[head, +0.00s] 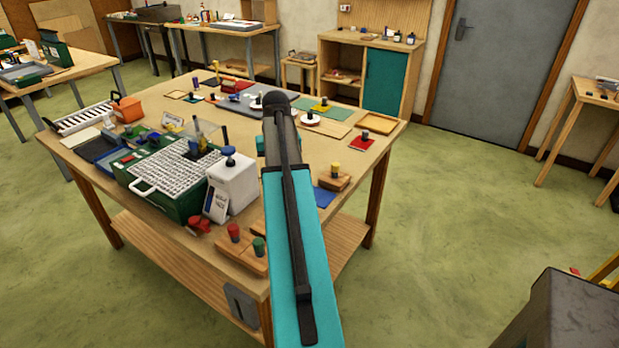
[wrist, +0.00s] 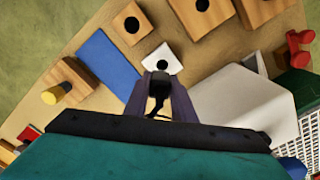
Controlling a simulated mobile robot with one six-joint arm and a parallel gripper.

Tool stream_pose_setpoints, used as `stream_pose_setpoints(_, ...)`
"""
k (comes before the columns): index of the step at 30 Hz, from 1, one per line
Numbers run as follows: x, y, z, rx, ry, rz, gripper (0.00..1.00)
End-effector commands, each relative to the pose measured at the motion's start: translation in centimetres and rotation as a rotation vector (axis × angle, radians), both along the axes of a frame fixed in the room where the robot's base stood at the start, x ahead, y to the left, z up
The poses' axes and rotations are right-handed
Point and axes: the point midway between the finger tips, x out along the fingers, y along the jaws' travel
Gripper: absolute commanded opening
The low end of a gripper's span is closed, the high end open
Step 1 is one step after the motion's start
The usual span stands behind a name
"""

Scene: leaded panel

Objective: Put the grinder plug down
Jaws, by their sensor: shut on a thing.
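In the wrist view my gripper (wrist: 158,98) is shut on a small black plug (wrist: 160,84), with a short dark cord curling below it. The plug is above the workbench (wrist: 215,58). Just beyond it lies a small white piece with a dark spot (wrist: 162,62); I cannot tell whether the plug touches it. In the head view my arm hides the gripper and plug. A green machine with a white grid top (head: 165,180), possibly the grinder, stands at the bench's front left. It shows partly at the right edge of the wrist view (wrist: 302,88).
A white box (head: 232,182) stands right of the green machine. In the wrist view, a blue sheet (wrist: 108,64), wooden blocks with dark holes (wrist: 132,24) and a yellow-knobbed block (wrist: 62,92) lie nearby. A red object (wrist: 299,52) is at the right.

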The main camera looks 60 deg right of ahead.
Motion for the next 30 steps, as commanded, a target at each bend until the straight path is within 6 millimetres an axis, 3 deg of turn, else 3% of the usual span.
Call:
stream_pose_setpoints(9, -2.7, -5.1, -0.2, 0.001, 0.001, -0.001, 0.00)
stream_pose_setpoints(15, -3.9, -7.4, -0.6, 0.000, 0.000, 0.002, 0.00)
stream_pose_setpoints(30, -4.4, -8.1, -0.8, 0.000, 0.000, 0.002, 0.00)
